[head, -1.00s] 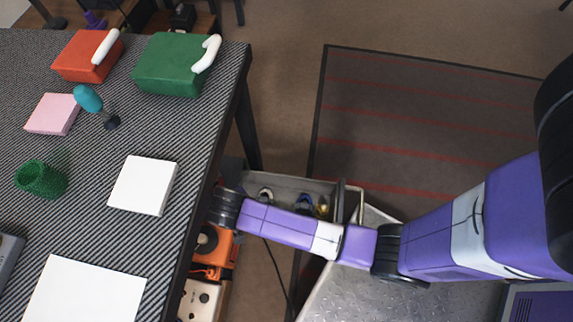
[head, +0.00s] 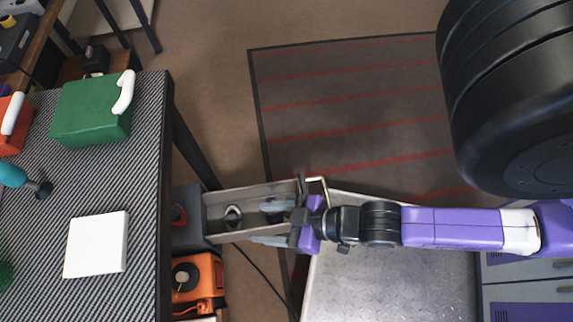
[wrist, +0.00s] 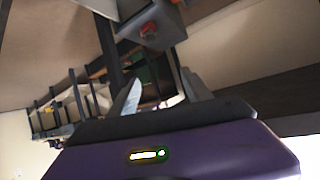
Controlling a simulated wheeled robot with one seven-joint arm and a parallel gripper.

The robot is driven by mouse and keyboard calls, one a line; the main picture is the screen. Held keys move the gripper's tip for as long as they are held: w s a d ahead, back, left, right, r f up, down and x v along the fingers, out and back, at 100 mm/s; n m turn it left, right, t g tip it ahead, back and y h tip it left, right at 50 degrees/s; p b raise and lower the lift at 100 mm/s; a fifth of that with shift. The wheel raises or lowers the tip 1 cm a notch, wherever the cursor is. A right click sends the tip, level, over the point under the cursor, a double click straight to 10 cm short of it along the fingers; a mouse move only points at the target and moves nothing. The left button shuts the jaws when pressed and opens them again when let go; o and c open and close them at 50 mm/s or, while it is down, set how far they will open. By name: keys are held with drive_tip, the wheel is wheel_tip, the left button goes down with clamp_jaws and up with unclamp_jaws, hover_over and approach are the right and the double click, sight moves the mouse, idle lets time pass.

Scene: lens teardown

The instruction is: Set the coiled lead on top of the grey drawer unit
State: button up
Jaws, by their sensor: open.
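The grey drawer unit (head: 187,236) stands beside the dark table, and its drawer (head: 222,238) is pulled out to the right. A small dark ring-shaped item (head: 232,213) lies in the drawer; I cannot tell whether it is the coiled lead. A red item (head: 179,214) shows at the grey unit, too small to identify. My gripper (head: 262,222) is open, with its fingers pointing left over the drawer's right part. It hides some of the drawer's contents. In the wrist view, a grey box-like thing with a red item (wrist: 149,29) shows beyond the fingers, and nothing is between them.
An orange machine (head: 197,283) stands just below the drawer in the head view. The table (head: 148,180) carries a green case (head: 88,112), a white block (head: 97,245) and a teal-handled tool (head: 14,174). A black cable runs on the floor.

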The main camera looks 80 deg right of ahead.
drive_tip(key=s+d+r+t, duration=0.1)
drive_tip(key=s+r, duration=0.3)
drive_tip(key=r, duration=0.9)
drive_tip(key=shift+s+n+t+h, duration=0.25)
drive_tip(key=shift+n+t+h, duration=0.05)
drive_tip(key=shift+t, duration=0.6)
drive_tip(key=shift+d, duration=0.1)
